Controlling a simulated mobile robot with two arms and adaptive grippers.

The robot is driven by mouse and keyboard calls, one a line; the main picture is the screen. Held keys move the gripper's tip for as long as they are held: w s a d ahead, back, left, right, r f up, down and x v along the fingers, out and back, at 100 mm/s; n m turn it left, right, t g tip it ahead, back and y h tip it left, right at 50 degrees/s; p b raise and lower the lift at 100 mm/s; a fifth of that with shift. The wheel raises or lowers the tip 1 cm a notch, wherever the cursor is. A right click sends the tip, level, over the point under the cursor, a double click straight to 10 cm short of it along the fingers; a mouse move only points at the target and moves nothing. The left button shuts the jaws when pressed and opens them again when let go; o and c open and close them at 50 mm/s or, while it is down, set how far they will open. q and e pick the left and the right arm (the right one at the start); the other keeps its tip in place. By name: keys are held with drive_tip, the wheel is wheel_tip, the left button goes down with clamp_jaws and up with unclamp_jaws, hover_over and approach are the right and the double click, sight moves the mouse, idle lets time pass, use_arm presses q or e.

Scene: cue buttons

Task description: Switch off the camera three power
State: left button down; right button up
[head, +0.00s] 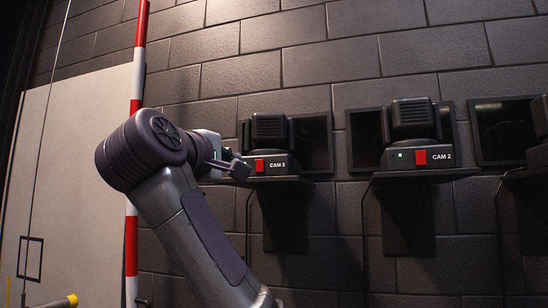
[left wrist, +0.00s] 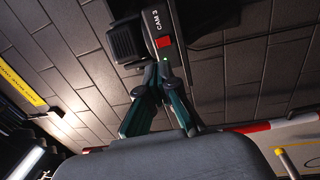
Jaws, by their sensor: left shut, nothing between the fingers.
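The CAM 3 unit (head: 276,160) sits on a wall shelf, with a red button (head: 259,166) on its front left of the label. In the left wrist view the CAM 3 unit (left wrist: 127,42) appears rotated, with its red button (left wrist: 163,42) just beyond my fingertips. My left gripper (head: 243,168) is shut and empty, close to the left side of that button. It also shows in the left wrist view (left wrist: 164,68), fingertips together. I cannot tell whether they touch the unit. A small green glow shows by the fingertips. My right gripper is not in view.
The CAM 2 unit (head: 410,158), with a red button and lit green light, stands on a shelf to the right. Another unit (head: 540,155) is cut off at the right edge. A red-and-white pole (head: 138,70) stands left behind my arm.

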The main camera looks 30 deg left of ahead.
use_arm(q)
drive_tip(key=p, duration=0.8)
approach(259, 163)
drive_tip(key=x, duration=0.6)
drive_tip(key=shift+w+r, duration=0.15)
drive_tip(key=shift+r, duration=0.1)
drive_tip(key=shift+w+a+p, duration=0.15)
drive_tip(key=shift+w+p, duration=0.3)
drive_tip(key=shift+p, duration=0.05)
drive_tip(key=shift+w+f, duration=0.1)
drive_tip(key=shift+f, duration=0.05)
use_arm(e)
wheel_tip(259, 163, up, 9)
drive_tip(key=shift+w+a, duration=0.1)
